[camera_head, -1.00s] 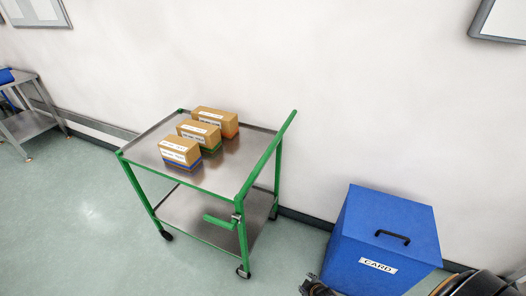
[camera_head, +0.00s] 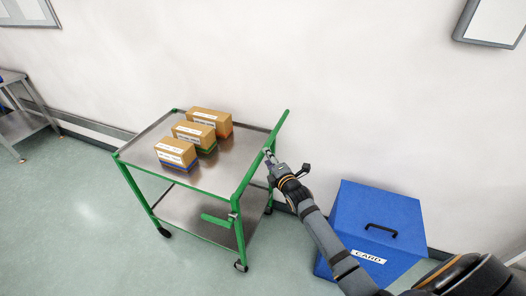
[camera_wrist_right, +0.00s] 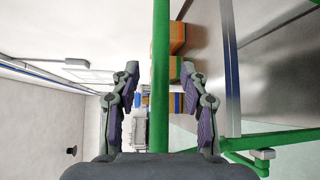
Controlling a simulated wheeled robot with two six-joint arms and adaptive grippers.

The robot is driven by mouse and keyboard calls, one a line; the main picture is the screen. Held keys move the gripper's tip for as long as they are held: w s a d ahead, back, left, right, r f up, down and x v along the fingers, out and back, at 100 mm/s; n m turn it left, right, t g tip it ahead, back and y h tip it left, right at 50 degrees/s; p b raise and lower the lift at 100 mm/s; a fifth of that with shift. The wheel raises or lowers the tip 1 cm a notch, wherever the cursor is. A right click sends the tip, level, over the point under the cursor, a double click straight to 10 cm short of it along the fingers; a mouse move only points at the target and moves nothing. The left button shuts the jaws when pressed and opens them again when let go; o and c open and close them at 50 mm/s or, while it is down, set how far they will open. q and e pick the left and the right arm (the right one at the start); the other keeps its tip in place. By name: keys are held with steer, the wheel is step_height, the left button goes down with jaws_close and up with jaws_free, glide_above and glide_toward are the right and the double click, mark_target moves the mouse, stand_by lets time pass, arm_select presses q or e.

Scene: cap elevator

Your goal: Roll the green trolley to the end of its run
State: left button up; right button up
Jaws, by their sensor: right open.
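The green trolley (camera_head: 211,190) stands by the wall with a metal top shelf and a lower shelf. Its green push bar (camera_head: 253,166) is at its right end. Three brown boxes lie on top: one with a blue base (camera_head: 176,154), one with green (camera_head: 195,135), one with orange (camera_head: 210,122). My right gripper (camera_head: 270,158) is at the push bar. In the right wrist view my right gripper (camera_wrist_right: 160,72) is open, and the green bar (camera_wrist_right: 160,110) runs between its fingers, which stand apart from it. My left gripper is not in view.
A blue box labelled CARD (camera_head: 378,230) stands right of the trolley, partly behind my right arm. A metal table (camera_head: 22,118) stands at the far left by the wall. The floor (camera_head: 90,215) left of the trolley is clear.

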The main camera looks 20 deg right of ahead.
steer(key=w, duration=0.3)
steer(key=w+f, duration=0.1)
steer(key=w, duration=0.1)
steer(key=shift+w, duration=0.25)
steer(key=shift+r, duration=0.1)
steer(key=shift+c, duration=0.5)
jaws_close()
